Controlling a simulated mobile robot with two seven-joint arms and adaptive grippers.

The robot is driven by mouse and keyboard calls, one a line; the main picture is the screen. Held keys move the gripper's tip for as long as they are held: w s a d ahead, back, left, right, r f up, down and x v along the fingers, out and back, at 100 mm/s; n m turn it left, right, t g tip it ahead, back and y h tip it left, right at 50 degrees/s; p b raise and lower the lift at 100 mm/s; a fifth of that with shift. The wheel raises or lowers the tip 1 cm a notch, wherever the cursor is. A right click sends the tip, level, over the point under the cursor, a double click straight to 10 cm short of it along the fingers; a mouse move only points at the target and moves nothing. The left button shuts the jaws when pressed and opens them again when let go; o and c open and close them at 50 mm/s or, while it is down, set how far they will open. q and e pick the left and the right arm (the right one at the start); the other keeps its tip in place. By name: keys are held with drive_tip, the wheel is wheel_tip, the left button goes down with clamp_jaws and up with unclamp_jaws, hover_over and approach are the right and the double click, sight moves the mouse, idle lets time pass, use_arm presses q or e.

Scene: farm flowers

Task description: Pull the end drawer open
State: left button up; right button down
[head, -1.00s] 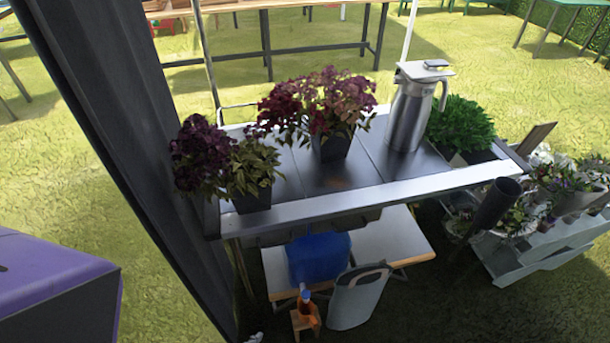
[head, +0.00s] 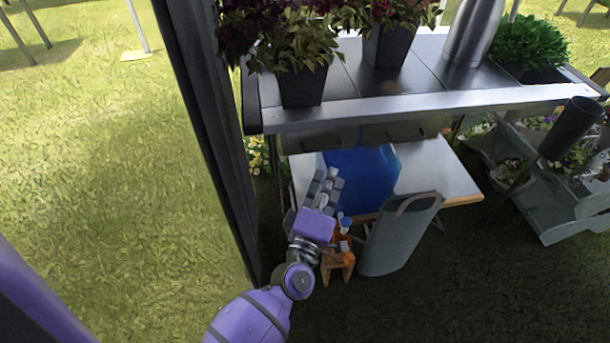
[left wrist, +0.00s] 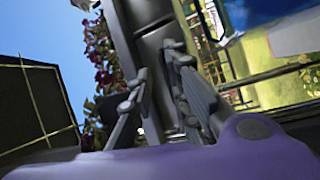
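The end drawer (head: 307,143) is a dark grey front under the left end of the metal-edged table, with a small dark handle. It looks shut in the head view. My left gripper (head: 328,178) is below and in front of this drawer, pointing up towards it, apart from the handle. In the left wrist view the two fingers of my left gripper (left wrist: 158,65) are spread with nothing held between them. A grey surface under the table shows past the fingertips; I cannot tell exactly which part. My right gripper is not in view.
A second drawer (head: 395,132) is to the right. A blue container (head: 365,180) stands on a low bench (head: 435,165) below. A dark post (head: 215,130) rises at left.

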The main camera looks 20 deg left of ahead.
use_arm(q)
drive_tip(key=s+a+n+y, duration=0.1)
drive_tip(key=a+n+y, duration=0.1)
drive_tip(key=a+n, duration=0.1)
approach(332, 139)
drive_tip(key=w, duration=0.1)
drive_tip(key=w+a+r, duration=0.1)
drive_tip(key=w+a, duration=0.1)
drive_tip(key=shift+w+a+r, duration=0.2)
drive_tip(key=shift+w+r, duration=0.1)
drive_tip(key=shift+w, duration=0.05)
drive_tip(key=shift+c, duration=0.4)
clamp_jaws()
